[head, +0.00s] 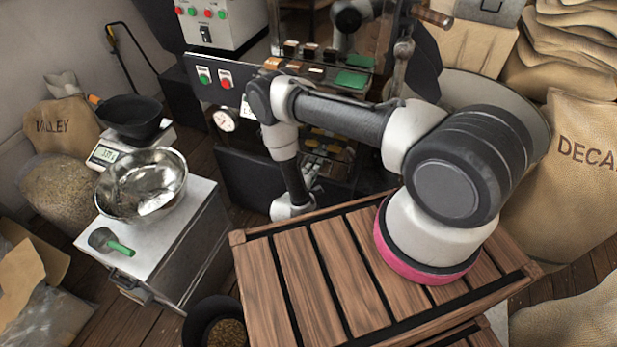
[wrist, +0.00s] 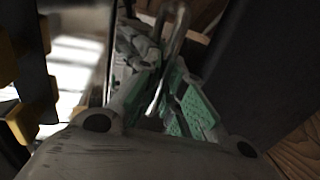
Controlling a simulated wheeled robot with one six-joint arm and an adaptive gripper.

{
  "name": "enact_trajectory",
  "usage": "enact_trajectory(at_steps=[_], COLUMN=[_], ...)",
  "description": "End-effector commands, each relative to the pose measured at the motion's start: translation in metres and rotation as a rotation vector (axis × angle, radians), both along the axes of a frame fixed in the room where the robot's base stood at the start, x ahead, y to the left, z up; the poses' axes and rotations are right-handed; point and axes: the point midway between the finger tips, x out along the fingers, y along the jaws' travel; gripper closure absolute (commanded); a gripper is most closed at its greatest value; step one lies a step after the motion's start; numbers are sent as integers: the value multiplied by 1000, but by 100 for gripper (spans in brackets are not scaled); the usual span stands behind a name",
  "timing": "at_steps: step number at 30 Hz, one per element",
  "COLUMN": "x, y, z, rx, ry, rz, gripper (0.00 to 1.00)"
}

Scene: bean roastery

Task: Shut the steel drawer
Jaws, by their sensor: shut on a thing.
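My gripper (wrist: 162,82) shows its green-padded fingers in the wrist view, closed around a thin, bright metal bar handle (wrist: 174,45). In the head view my gripper (head: 311,175) is partly hidden by my own wrist, low at the front of the dark roasting machine (head: 240,165). The drawer that the handle belongs to is mostly hidden behind my arm. I cannot tell how far it stands open.
A slatted wooden crate (head: 300,270) stands in front. At left, a steel cabinet (head: 185,205) carries a metal bowl (head: 140,185), a scale and a green-handled scoop (head: 110,242). A dark bucket (head: 205,312) stands between them. Full sacks (head: 565,165) fill the right.

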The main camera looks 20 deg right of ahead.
Motion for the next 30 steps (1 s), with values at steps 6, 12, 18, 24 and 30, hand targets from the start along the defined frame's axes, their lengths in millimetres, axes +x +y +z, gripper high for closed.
enact_trajectory(at_steps=[6, 12, 18, 24, 30], x=[7, 7, 7, 7, -1], y=[-5, -5, -5, -5, 3], z=[0, 0, 1, 0, 2], rx=[1, 1, 1, 0, 1], ry=[1, -2, -2, -1, -1], rz=[2, 1, 0, 0, 4], gripper=[100, 81, 81, 81, 81])
